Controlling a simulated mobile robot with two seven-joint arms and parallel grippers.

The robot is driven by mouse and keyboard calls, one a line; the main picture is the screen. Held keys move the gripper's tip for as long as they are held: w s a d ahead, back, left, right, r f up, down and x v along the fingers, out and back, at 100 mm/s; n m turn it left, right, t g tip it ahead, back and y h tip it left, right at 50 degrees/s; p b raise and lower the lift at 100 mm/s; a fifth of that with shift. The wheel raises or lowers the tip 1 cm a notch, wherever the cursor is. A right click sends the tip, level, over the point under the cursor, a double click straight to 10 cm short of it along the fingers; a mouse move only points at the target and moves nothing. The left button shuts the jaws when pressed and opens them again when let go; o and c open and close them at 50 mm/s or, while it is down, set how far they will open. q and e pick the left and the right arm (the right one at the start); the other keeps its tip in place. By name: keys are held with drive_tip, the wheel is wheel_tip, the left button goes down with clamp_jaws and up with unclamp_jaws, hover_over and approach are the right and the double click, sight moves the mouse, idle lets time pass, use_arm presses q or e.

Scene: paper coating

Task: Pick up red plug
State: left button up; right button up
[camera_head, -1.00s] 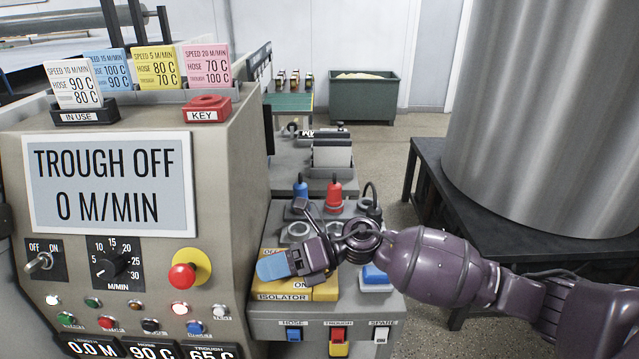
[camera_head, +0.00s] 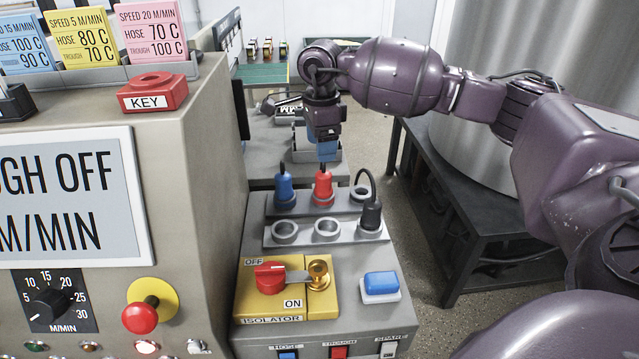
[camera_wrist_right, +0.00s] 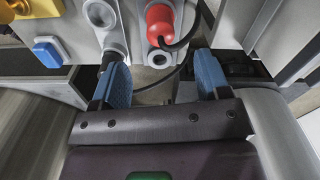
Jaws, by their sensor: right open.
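The red plug (camera_head: 323,188) stands upright in the back row of the grey socket block (camera_head: 268,239), between the blue plug and an empty socket. My right gripper (camera_head: 327,152) points down just above and behind it in the head view. In the right wrist view, the red plug (camera_wrist_right: 160,22) lies ahead of the gap between the two blue finger pads (camera_wrist_right: 163,72). The jaws are open with nothing held between them. My left gripper is not in view.
The blue plug (camera_head: 285,190) stands left of the red one. The black plug (camera_head: 370,215), with a looping cable, stands front right. Empty sockets (camera_head: 327,230) lie in front. The yellow isolator (camera_head: 330,303) and blue button (camera_head: 381,284) are nearer. The control cabinet (camera_head: 205,130) rises at left.

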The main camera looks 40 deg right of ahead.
sight(325, 174)
wheel_tip(325, 174, down, 5)
drive_tip(key=shift+r, duration=0.1)
drive_tip(key=shift+s+d+f, duration=0.1)
drive_tip(key=shift+d+f, duration=0.05)
drive_tip(key=shift+f, duration=0.55)
drive_tip(key=f, duration=0.3)
drive_tip(key=f+b, duration=0.1)
drive_tip(key=shift+d+f, duration=0.15)
drive_tip(key=shift+d, duration=0.15)
drive_tip(key=c, duration=1)
drive_tip(key=shift+c, duration=0.2)
